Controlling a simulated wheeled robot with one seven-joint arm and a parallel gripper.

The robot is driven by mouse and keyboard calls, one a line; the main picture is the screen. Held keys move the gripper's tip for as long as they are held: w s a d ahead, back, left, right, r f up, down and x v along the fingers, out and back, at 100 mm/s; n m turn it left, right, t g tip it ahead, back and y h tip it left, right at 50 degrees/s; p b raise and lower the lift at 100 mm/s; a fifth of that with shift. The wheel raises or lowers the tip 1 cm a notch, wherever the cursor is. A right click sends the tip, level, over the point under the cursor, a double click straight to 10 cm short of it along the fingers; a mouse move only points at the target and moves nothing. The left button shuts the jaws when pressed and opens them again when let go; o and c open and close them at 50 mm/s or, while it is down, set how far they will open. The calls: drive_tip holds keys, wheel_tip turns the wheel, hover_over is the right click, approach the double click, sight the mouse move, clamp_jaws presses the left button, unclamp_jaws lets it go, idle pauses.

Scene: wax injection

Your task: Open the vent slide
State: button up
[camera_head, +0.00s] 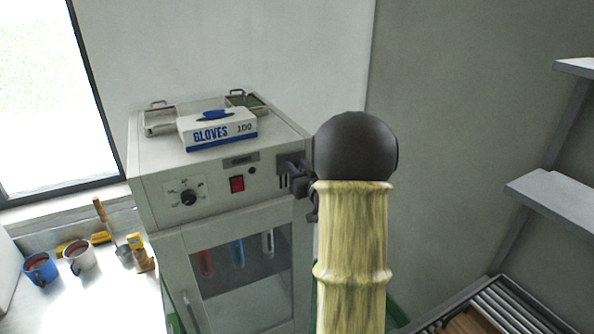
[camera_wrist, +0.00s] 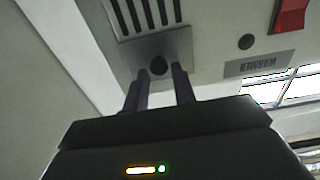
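The vent slide (camera_wrist: 188,48) is a bare metal plate on the warmer's front, with a small dark round knob (camera_wrist: 159,65). Dark vent slots (camera_wrist: 145,15) show beside the plate in the wrist view. My gripper (camera_wrist: 160,74) has its two dark fingers apart, one on each side of the knob, with gaps visible between. I cannot tell how deep the fingertips reach around the knob. In the head view my gripper (camera_head: 303,180) is at the right end of the warmer's control panel, and my arm hides part of that area.
The warmer (camera_head: 150,205) has a dial (camera_head: 188,197), a red switch (camera_head: 237,184) and a glass door (camera_head: 240,280). A glove box (camera_head: 217,131) and metal containers sit on top. Shelves (camera_head: 555,200) are at right.

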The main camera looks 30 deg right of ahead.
drive_tip(key=shift+o, duration=1.1)
drive_tip(key=shift+f, duration=0.1)
drive_tip(key=shift+s, duration=0.15)
drive_tip(key=shift+s+f, duration=0.1)
drive_tip(key=shift+s, duration=0.2)
drive_tip(key=s+a+b, duration=0.2)
drive_tip(key=s+b, duration=0.3)
drive_tip(key=s, duration=1.1)
drive_tip(key=shift+s+a+b, duration=0.15)
drive_tip(key=shift+s+b, duration=0.05)
drive_tip(key=shift+b, duration=0.2)
